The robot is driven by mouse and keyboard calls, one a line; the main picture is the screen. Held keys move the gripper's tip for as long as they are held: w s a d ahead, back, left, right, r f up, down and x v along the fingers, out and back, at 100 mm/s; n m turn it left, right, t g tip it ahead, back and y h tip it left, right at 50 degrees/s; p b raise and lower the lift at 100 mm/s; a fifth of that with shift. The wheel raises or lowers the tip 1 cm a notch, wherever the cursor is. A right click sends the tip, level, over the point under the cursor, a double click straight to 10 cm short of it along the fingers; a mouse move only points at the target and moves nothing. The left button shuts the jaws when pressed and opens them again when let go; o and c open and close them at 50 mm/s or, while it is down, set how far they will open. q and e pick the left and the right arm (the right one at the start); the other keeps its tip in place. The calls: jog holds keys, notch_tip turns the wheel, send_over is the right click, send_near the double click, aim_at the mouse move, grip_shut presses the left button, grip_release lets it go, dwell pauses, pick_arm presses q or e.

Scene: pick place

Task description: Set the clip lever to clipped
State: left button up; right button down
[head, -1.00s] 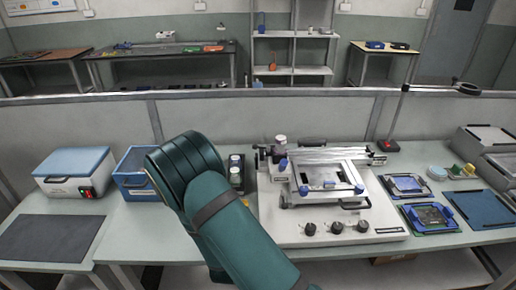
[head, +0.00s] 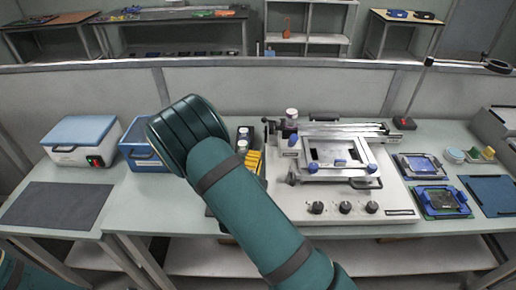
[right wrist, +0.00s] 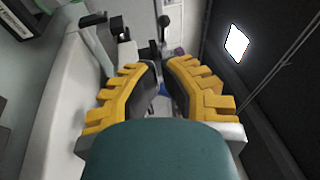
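A white bench machine (head: 300,208) with a framed plate, blue clamp knobs and three black knobs stands right of my right arm. A small dark upright lever (head: 268,132) is at its back left corner; I cannot tell for sure that it is the clip lever or how it is set. My right gripper (head: 254,162) is at the machine's left side, partly hidden by my arm. In the right wrist view its yellow-backed fingers (right wrist: 161,68) are apart with a narrow gap and nothing clearly held. A black-knobbed lever (right wrist: 163,21) shows beyond the fingertips. My left gripper is out of view.
A blue box (head: 138,158) and a white-and-blue box (head: 80,140) stand left of my arm, behind a dark mat (head: 55,205). Blue trays (head: 440,201) lie right of the machine. A low partition (head: 230,90) runs behind the bench.

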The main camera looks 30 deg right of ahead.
jog(key=p+x, duration=0.1)
jog(key=x, duration=1.1)
jog(key=shift+d, duration=0.25)
jog(key=shift+w+r, duration=0.1)
jog(key=shift+w, duration=0.05)
